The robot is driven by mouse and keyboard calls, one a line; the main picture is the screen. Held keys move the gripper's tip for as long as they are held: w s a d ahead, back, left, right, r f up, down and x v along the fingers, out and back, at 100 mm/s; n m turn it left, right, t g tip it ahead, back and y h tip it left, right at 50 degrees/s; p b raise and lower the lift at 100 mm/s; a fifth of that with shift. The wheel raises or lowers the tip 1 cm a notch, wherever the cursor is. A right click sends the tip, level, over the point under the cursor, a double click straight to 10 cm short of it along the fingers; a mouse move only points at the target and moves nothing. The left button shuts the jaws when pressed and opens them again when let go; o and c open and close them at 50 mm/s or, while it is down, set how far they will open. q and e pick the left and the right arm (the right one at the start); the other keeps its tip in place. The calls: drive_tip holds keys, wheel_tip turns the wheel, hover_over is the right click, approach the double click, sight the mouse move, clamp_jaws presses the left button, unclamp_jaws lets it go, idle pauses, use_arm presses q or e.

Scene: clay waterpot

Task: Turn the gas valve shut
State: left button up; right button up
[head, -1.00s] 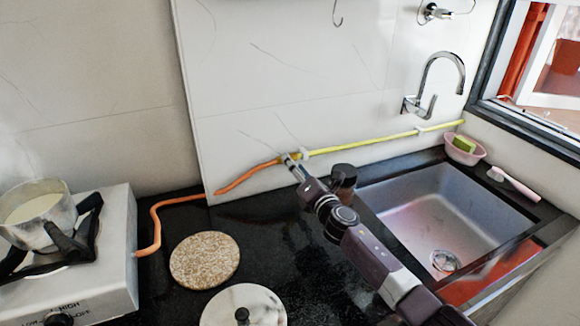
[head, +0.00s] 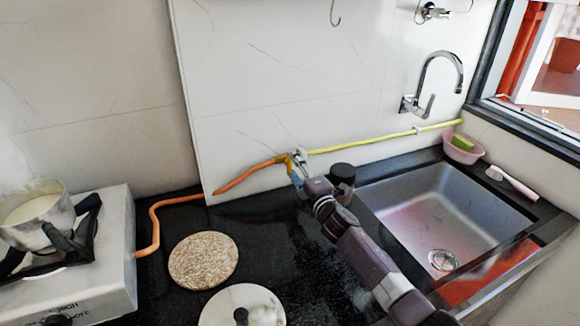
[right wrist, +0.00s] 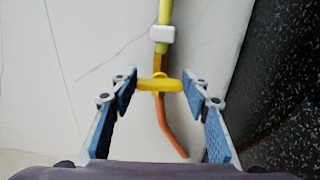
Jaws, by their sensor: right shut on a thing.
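The gas valve (head: 299,155) is a small brass body with a yellow bar handle (right wrist: 160,85), where the yellow pipe (head: 385,138) meets the orange hose (head: 245,178) on the wall. In the right wrist view the handle lies crosswise to the pipe. My right gripper (right wrist: 160,88) is shut on the handle, one blue-padded finger at each end. In the head view the right gripper (head: 297,170) partly hides the valve. My left gripper is not in view.
A stove (head: 110,240) with a steaming pot (head: 38,215) stands at left. A cork mat (head: 204,260) and a pale round lid (head: 243,305) lie on the black counter (head: 290,270). The sink (head: 440,215), tap (head: 425,90) and pink bowl (head: 463,150) are at right.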

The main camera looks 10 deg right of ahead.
drive_tip(key=shift+a+r, duration=0.2)
drive_tip(key=shift+a, duration=0.2)
drive_tip(key=o, duration=0.9)
drive_tip(key=shift+a, duration=0.1)
drive_tip(key=shift+o, duration=1.3)
drive_tip(key=shift+a, duration=0.1)
drive_tip(key=shift+d+f, duration=0.1)
drive_tip(key=shift+d, duration=0.2)
drive_tip(key=s+d, duration=0.1)
drive_tip(key=s, duration=1)
drive_tip(key=shift+s+d, duration=0.4)
drive_tip(key=shift+r, duration=0.2)
